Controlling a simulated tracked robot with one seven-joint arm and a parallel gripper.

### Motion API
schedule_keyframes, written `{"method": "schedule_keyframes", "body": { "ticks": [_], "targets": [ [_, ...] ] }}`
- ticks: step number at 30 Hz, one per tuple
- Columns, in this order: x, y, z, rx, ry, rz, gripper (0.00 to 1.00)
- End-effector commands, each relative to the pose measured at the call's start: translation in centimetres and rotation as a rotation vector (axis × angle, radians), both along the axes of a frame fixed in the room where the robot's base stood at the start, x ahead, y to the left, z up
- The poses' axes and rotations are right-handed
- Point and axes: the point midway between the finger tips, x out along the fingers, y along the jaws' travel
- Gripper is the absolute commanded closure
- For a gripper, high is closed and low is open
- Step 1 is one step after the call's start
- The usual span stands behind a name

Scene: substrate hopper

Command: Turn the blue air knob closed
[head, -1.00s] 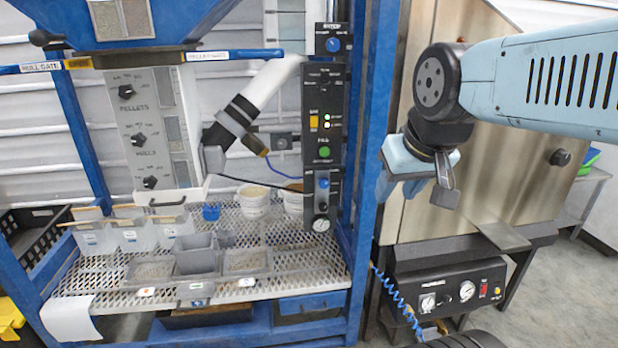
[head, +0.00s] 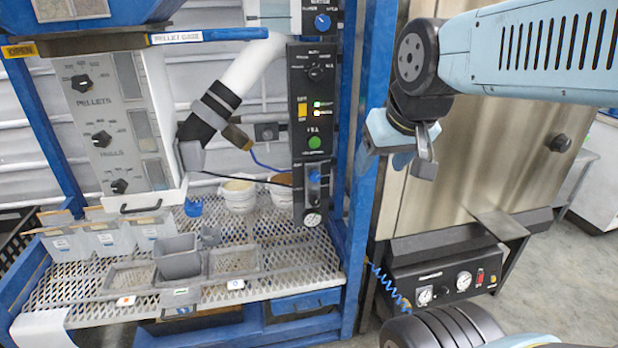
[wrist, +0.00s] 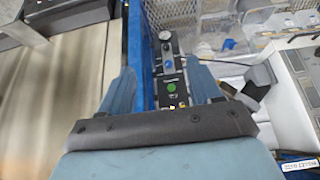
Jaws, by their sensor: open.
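A blue knob (head: 314,178) sits low on the black control column, just above a round gauge (head: 312,219). Another blue knob (head: 322,22) is on the small box at the column's top; the labels are too small to tell which is the air knob. My gripper (head: 398,150) is open and empty, right of the column and apart from it, in front of the blue post's right side. The wrist view shows the column upside down between my spread fingers (wrist: 162,88), with the lower blue knob (wrist: 168,61) and gauge (wrist: 165,36) beyond them.
The blue frame post (head: 365,120) stands between my gripper and the column. A green button (head: 314,142) and yellow switch (head: 302,109) are on the column. A steel cabinet (head: 480,170) stands at right. Tubs and trays cover the mesh shelf (head: 280,255).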

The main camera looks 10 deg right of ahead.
Motion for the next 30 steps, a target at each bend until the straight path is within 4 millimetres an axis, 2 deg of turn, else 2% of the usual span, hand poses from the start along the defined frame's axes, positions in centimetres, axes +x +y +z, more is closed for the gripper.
{"method": "schedule_keyframes", "body": {
  "ticks": [3,12,18,24,30],
  "targets": [
    [3.2,-0.3,-0.8,-0.001,-0.036,-0.004,0.26],
    [13.5,-0.3,-3.9,0.001,-0.195,-0.014,0.26],
    [19.4,-0.2,-6.7,0.008,-0.304,-0.018,0.26],
    [24.4,-0.1,-10.0,0.022,-0.411,-0.02,0.26],
    [28.4,-0.1,-13.6,0.043,-0.519,-0.024,0.26]
  ]
}}
